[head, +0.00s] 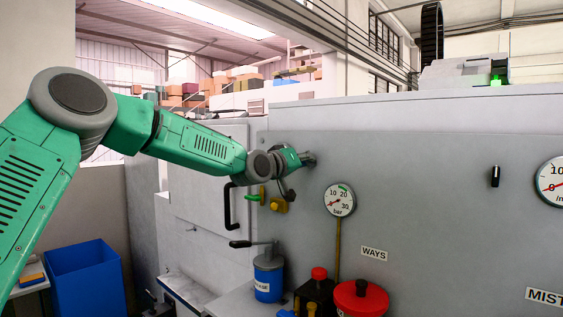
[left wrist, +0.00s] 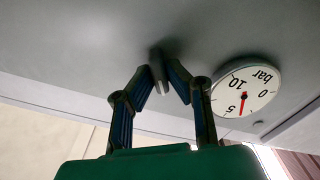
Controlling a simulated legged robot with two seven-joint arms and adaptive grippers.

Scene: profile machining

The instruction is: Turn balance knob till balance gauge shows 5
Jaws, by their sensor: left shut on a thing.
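My left gripper (head: 308,158) reaches the grey machine panel and is shut on a small knob. In the left wrist view my fingers (left wrist: 163,76) close around this grey knob (left wrist: 160,63) from both sides. A round white gauge marked bar (left wrist: 245,87) is beside it and appears upside down. Its red needle points close to the 5, seemingly a little to the 0 side; the slant makes the exact reading hard to tell. No balance label is readable. My right gripper is out of view.
Brass fittings (head: 278,205) are below my wrist.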

